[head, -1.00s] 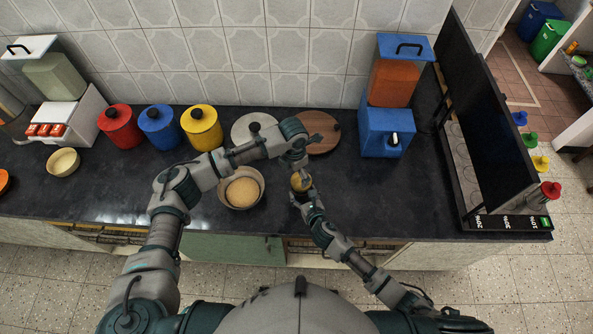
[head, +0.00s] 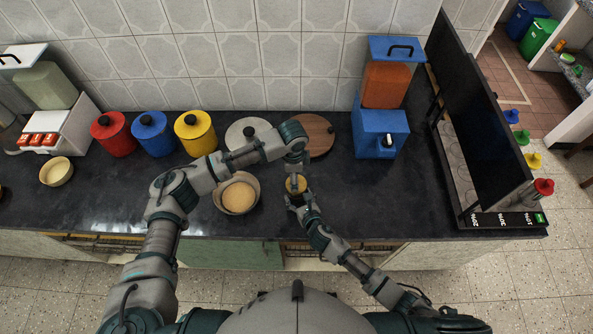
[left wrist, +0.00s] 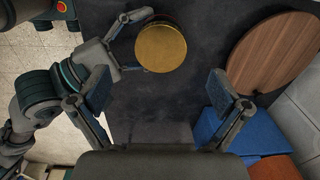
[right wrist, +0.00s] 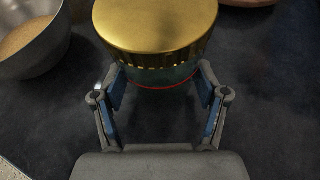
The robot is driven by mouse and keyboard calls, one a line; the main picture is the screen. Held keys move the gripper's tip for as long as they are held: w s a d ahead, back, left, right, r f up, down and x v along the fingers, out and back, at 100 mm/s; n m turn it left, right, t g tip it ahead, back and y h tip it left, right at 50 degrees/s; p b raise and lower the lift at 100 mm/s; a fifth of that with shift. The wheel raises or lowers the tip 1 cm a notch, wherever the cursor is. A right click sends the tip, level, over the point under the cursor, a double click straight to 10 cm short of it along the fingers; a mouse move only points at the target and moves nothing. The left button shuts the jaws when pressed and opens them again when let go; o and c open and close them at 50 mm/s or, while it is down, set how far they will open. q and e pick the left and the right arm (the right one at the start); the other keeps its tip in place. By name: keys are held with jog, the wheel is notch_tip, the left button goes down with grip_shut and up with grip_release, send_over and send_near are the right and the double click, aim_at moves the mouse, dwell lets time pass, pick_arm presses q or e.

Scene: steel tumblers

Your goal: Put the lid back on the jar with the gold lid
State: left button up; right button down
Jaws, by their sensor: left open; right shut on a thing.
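The jar (right wrist: 155,78) has a shiny gold lid (right wrist: 155,25) on top of its clear body, with a red ring lower down. The lid looks level; I cannot tell whether it is fully seated. The gold lid also shows in the left wrist view (left wrist: 161,48) and the head view (head: 296,183). My right gripper (right wrist: 160,88) is shut on the jar's body from the near side, below the lid. My left gripper (left wrist: 160,88) is open and empty above the counter, with the lid ahead of its spread fingers. In the head view it (head: 297,167) is just beyond the jar.
A bowl of grain (head: 238,194) stands left of the jar. A round wooden board (head: 318,136) and a pale round lid-like disc (head: 246,131) lie behind. A blue dispenser (head: 379,134) stands back right. Dark counter (head: 385,195) is free to the right.

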pick_arm(q)
jog(key=n, duration=0.5)
jog(key=shift+d+r+n, duration=0.1)
jog(key=shift+r+n, duration=0.1)
jog(key=shift+n, duration=0.1)
jog(key=n, duration=0.5)
jog(key=shift+r, duration=0.15)
jog(key=n, duration=0.5)
jog(key=shift+d+r, duration=0.1)
jog(key=shift+r, duration=0.05)
jog(key=n, duration=0.6)
jog(key=shift+d+r, duration=0.15)
jog(key=shift+w+f, duration=0.15)
jog(key=shift+f, duration=1.85)
jog(key=shift+w+f, duration=0.1)
jog(key=shift+f, duration=1.9)
